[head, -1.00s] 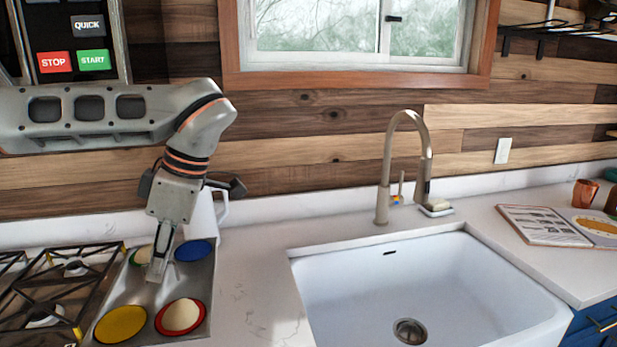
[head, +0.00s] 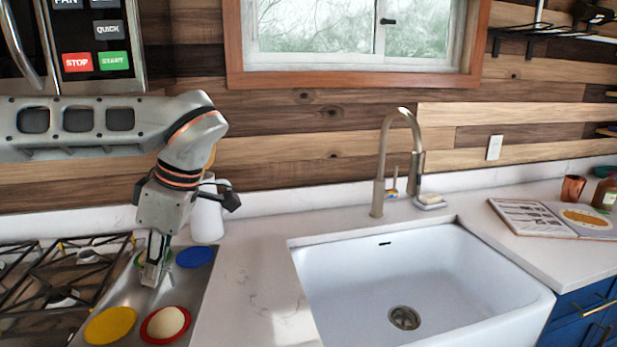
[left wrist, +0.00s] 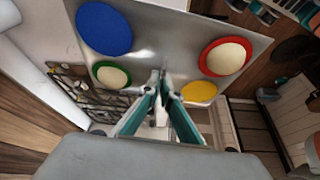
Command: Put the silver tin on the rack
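I cannot make out a separate silver tin in either view. A silver metal tray (head: 205,290) lies on the counter at the lower left, bearing blue (head: 194,257), yellow (head: 110,325), red and green discs. Pale rounds sit on the red and green ones. My left gripper (head: 152,277) points down over the tray near the green disc. Its fingers (left wrist: 161,78) converge almost together at the tips in the left wrist view, with nothing seen held. A dark wall rack (head: 560,35) is at the upper right. My right gripper is out of view.
A white jug (head: 207,222) stands behind the tray, close to my left gripper. A stove (head: 50,285) lies left of the tray. The white sink (head: 440,275) and tap (head: 380,190) are at the middle right. Bare counter (head: 250,280) lies between tray and sink.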

